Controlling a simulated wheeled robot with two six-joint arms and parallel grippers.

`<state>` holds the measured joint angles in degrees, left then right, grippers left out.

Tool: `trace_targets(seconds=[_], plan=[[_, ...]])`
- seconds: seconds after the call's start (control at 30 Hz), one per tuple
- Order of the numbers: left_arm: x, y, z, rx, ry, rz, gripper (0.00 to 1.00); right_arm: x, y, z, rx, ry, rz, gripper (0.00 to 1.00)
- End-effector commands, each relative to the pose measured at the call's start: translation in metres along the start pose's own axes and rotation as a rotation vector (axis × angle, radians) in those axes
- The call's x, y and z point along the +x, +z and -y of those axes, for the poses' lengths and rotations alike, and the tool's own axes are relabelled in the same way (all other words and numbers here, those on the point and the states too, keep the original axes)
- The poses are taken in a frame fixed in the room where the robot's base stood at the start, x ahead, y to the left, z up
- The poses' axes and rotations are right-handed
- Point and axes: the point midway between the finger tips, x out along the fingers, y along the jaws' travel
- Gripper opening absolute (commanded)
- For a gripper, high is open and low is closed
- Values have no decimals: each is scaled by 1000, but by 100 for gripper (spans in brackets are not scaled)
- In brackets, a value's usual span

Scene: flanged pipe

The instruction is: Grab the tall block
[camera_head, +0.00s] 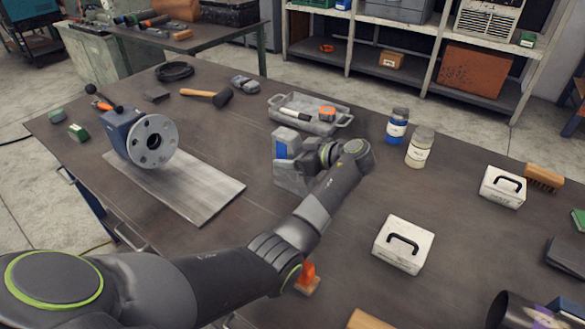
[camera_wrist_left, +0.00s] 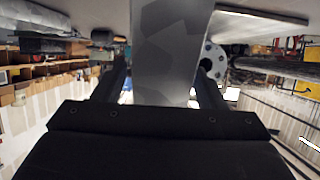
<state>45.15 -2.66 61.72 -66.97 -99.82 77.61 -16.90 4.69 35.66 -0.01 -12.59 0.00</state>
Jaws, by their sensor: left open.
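The tall block (camera_head: 289,178) is a grey, upright block on the dark workbench, with a blue patch near its top. My left gripper (camera_head: 312,157) is right beside it, on its right side in the head view; the arm partly hides the block. In the left wrist view the grey block (camera_wrist_left: 172,45) stands between the two dark fingers of my left gripper (camera_wrist_left: 160,85), which is open around it. I cannot tell whether a finger touches the block. My right gripper is not in view.
A grey tray (camera_head: 288,117) with tools lies behind the block. Blue-labelled (camera_head: 397,126) and white-labelled (camera_head: 419,148) jars stand to the right. A white handled box (camera_head: 403,245) is nearer. A flanged pipe (camera_head: 152,141) stands at left by a metal plate (camera_head: 195,192).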

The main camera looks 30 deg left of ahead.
Motion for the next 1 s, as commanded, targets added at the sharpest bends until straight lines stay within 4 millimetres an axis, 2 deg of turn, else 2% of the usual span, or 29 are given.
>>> trace_targets(seconds=[0.1,0.33,0.83,1.0], plan=[[16,1,0,0,-2,-1,65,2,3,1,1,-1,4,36],[18,1,0,0,0,1,65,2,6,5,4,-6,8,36],[18,1,0,0,0,0,1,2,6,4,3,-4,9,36],[17,-2,-1,-4,2,-4,0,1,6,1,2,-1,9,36]])
